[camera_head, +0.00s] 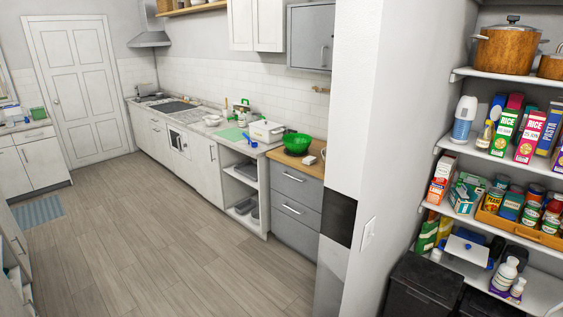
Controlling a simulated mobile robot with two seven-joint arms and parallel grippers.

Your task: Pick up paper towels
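I cannot make out any paper towels for certain in the head view. A white and blue rounded container (463,119) stands at the left end of a shelf on the right; I cannot tell what it is. Small items on the far counter are too small to identify. Neither of my grippers is in view.
Open shelves on the right hold rice boxes (503,131), a copper-coloured pot (505,50) and several cans and bottles. A wall end (375,150) stands between them and the kitchen counter (215,127). A green bowl (297,143) sits on the counter.

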